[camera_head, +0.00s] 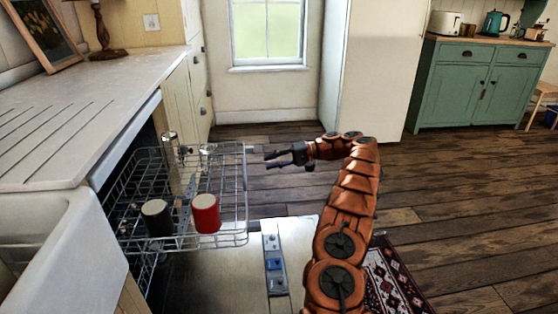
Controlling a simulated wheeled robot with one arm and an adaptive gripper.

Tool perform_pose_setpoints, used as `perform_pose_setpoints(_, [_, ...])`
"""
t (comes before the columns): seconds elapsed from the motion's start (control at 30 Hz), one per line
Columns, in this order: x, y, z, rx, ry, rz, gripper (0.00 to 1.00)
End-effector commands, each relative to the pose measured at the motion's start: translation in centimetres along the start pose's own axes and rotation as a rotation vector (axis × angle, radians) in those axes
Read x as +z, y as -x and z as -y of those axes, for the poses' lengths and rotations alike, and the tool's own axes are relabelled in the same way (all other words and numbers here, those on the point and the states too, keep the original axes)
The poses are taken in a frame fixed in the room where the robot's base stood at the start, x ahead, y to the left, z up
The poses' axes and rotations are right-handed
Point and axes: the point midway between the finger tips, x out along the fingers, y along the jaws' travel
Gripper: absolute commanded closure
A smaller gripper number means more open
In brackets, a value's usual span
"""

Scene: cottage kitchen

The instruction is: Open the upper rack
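The upper rack (243,172) is a wire basket that sticks out from the dishwasher under the counter, above the lowered door (215,278). The rack's inner end is hidden by the counter. My gripper (268,160) is to the right of the rack's outer edge, with its fingers pointing left toward it. The fingers are apart, with nothing seen between them; a small gap to the rack shows.
A lower wire rack (143,268) shows partly beneath. The white sink (60,250) and counter (90,85) are on the left. A patterned rug (392,275) lies at the lower right. The wooden floor (450,190) is open toward the green cabinet (477,85).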

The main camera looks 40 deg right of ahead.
Motion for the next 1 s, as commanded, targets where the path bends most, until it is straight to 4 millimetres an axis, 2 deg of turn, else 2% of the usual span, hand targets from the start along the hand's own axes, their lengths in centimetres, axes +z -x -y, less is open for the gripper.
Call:
perform_pose_setpoints(0.2, [0.0,1.3,-0.1,0.001,0.000,-0.002,0.77])
perform_pose_setpoints(0.47, [0.1,2.0,-0.1,-0.002,-0.003,0.000,0.77])
perform_pose_setpoints(1.0, [0.1,2.1,0.0,-0.003,-0.002,0.002,0.77])
